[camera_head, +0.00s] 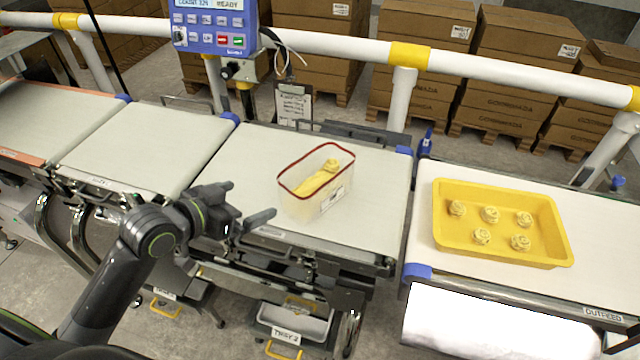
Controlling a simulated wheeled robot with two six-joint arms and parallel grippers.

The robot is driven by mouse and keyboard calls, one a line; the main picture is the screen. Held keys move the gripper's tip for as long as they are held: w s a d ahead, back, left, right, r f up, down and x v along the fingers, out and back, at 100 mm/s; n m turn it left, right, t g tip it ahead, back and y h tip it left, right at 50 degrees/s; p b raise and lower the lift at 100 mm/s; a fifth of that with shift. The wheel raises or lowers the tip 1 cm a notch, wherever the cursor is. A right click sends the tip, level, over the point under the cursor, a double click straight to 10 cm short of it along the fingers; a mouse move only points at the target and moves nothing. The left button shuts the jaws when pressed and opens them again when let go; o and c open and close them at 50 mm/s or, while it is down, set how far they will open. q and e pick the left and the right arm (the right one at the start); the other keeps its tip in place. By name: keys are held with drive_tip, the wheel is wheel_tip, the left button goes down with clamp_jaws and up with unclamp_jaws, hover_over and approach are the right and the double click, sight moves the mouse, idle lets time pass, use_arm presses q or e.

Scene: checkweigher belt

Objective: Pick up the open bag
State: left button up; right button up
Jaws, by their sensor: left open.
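The open bag (333,192) is a clear, box-shaped pack with a red rim and a white label on its front. It stands on the middle belt (250,160) with its open top facing up, and yellow pasta shows inside it. My left gripper (247,202) is to the left of the bag, apart from it. Its fingers are spread and hold nothing. My right gripper is not in view.
A yellow tray (445,235) with several pasta nests sits on the outfeed belt (610,230) at the right. A blue control panel (208,27) and a white rail (330,42) stand behind the belts. Stacked cartons (425,60) fill the background. The left belt (140,150) is empty.

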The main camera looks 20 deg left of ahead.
use_arm(q)
wheel_tip(320, 180, up, 5)
drive_tip(key=d+m+h, duration=0.1)
drive_tip(key=d, duration=0.2)
drive_tip(key=p, duration=0.1)
hover_over(311, 189)
drive_tip(key=s+a, duration=0.2)
drive_tip(key=s, duration=0.3)
drive_tip(key=shift+h, duration=0.3)
wheel_tip(311, 189, down, 5)
drive_tip(key=shift+w+r, duration=0.1)
drive_tip(key=shift+p+x, duration=0.65)
drive_tip(key=shift+x, duration=1.5)
drive_tip(key=shift+w+t, duration=0.3)
drive_tip(key=shift+w, duration=0.35)
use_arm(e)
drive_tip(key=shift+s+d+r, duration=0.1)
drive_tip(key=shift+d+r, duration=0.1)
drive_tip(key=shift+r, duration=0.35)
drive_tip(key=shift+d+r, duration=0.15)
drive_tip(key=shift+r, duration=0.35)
use_arm(q)
drive_tip(key=c, duration=1.2)
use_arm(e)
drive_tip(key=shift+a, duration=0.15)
